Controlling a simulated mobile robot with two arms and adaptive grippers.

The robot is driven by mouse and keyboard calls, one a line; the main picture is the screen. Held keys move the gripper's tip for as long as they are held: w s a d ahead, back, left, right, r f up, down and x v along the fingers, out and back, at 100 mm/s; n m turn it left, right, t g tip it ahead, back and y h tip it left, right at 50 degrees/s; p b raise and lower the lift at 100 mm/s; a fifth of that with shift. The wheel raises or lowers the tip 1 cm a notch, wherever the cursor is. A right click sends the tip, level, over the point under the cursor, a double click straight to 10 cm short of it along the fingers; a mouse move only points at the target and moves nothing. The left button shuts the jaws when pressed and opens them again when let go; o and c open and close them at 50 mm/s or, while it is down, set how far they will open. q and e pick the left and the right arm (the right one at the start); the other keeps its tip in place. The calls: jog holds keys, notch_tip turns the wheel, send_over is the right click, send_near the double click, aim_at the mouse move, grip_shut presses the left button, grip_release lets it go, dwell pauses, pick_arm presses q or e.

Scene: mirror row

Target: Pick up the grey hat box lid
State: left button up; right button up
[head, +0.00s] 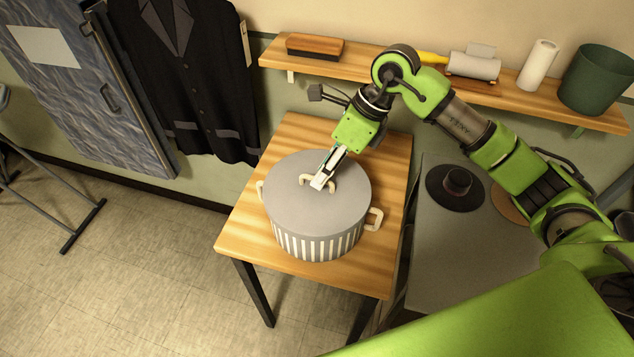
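The grey hat box lid (290,205) is round, with a cream loop handle (305,178) on top. It sits level on the grey-and-white striped hat box (320,248), which has cream side handles and stands on a small wooden table (245,238). My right gripper (322,179) points down at the lid's handle from above, its fingertips at the handle and covering part of it. The fingers overlap in this view, so I cannot tell whether they are closed on the handle. My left gripper is not in view.
A wall shelf (370,67) behind the table holds a brush (315,46), a white roll (474,66) and a green pot (597,80). A dark hat (455,190) lies on a grey surface (470,255) to the right. A dark jacket (190,80) hangs at left. The floor at left is mostly clear.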

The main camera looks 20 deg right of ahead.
jog(key=shift+x, duration=0.85)
grip_shut()
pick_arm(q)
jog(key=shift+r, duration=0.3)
pick_arm(e)
jog(key=shift+w, duration=0.1)
